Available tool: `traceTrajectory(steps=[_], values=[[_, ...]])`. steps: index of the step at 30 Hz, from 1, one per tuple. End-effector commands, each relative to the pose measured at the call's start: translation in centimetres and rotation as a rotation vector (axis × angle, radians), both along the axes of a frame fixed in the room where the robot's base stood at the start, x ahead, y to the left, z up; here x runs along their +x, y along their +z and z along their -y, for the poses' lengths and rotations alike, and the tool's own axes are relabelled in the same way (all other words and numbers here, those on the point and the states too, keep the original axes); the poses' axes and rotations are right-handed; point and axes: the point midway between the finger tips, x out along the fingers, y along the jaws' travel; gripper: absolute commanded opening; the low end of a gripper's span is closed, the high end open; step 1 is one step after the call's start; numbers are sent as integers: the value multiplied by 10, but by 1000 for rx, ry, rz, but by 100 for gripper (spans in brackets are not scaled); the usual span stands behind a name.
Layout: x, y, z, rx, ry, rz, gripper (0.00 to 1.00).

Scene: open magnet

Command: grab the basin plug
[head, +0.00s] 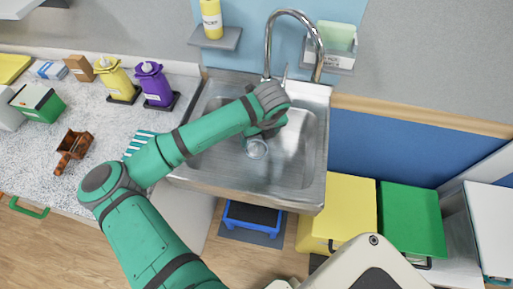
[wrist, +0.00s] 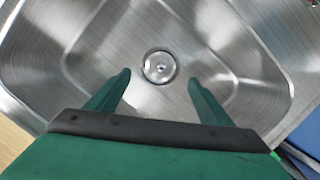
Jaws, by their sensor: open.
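The basin plug (wrist: 160,66) is a round metal disc with a small centre knob, at the bottom of the steel sink (wrist: 100,45). In the wrist view it lies between and beyond the fingertips of my gripper (wrist: 160,80). My gripper is open and empty, pointing down into the basin, with its green fingers on either side of the plug in the picture. I cannot tell the exact height above it. In the head view the sink (head: 205,184) is at centre; my arm and wrist cover part of the basin.
A curved tap (head: 268,45) rises behind the basin. Purple (head: 153,84) and yellow (head: 115,79) pump bottles stand on the counter to the left. A yellow bin (head: 340,208) and a green bin (head: 411,220) stand at lower right.

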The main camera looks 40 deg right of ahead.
Motion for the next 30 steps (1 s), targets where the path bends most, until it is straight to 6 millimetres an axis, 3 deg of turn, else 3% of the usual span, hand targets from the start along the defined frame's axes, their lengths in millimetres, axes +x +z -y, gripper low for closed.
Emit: traceTrajectory(steps=[3,11,21,29,30], values=[[4,-18,1,-1,2,-2,74],[9,-36,3,-2,1,-1,74],[17,-78,6,-1,2,0,74],[18,-81,7,-4,1,0,74],[18,-81,7,-4,1,0,64]])
